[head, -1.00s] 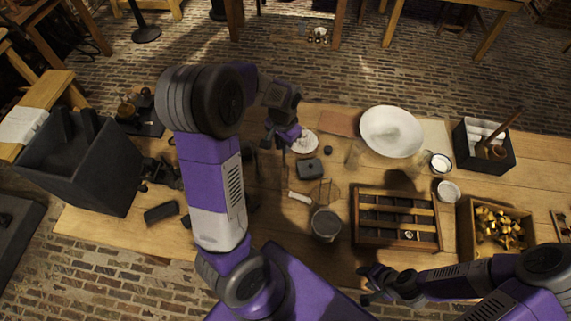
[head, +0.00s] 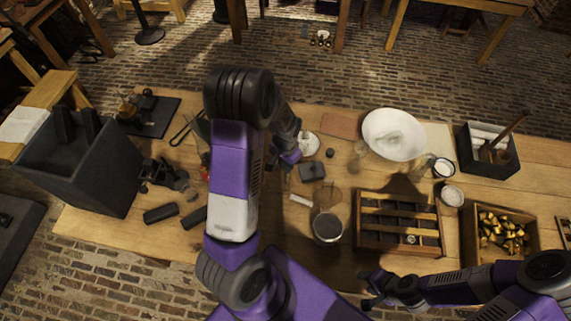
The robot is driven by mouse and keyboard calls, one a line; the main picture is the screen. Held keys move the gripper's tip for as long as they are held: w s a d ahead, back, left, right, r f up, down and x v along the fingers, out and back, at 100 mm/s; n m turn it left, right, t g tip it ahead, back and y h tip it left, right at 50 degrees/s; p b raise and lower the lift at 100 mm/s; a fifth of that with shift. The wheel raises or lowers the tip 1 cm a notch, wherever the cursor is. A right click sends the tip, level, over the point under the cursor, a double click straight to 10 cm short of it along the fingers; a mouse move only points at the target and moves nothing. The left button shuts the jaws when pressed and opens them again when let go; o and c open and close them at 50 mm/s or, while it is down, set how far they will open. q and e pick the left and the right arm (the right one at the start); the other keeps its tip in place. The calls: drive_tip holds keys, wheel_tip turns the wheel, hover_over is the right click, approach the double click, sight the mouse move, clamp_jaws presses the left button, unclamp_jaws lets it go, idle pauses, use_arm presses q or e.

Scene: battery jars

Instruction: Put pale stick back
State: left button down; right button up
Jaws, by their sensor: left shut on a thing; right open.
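My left gripper (head: 289,160) is over the middle of the table, just left of a small white disc (head: 309,146) and a dark block (head: 312,171). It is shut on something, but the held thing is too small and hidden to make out. A short pale stick-like piece (head: 300,200) lies on the table below the dark block, left of a glass jar (head: 327,228). I cannot tell whether it is the task's stick. Several pale rolls (head: 484,137) lie in a black box (head: 471,157) at the right. My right gripper (head: 372,288) is open and empty at the front edge.
A wooden slatted rack (head: 400,196) stands right of the jar. A crate of brass pieces (head: 466,240) is further right. A white bowl (head: 394,134) stands behind the rack, with small white-topped jars (head: 443,168) beside it. A large dark bin (head: 80,170) is at the left.

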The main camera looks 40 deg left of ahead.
use_arm(q)
drive_tip(key=shift+f, duration=0.15)
use_arm(e)
drive_tip(key=shift+f, duration=0.15)
use_arm(q)
drive_tip(key=c, duration=1.1)
unclamp_jaws()
drive_tip(key=shift+r, duration=0.2)
use_arm(e)
drive_tip(key=shift+r, duration=0.2)
use_arm(q)
wheel_tip(320, 180, up, 12)
drive_tip(key=shift+p, duration=0.65)
use_arm(e)
drive_tip(key=shift+r, duration=0.55)
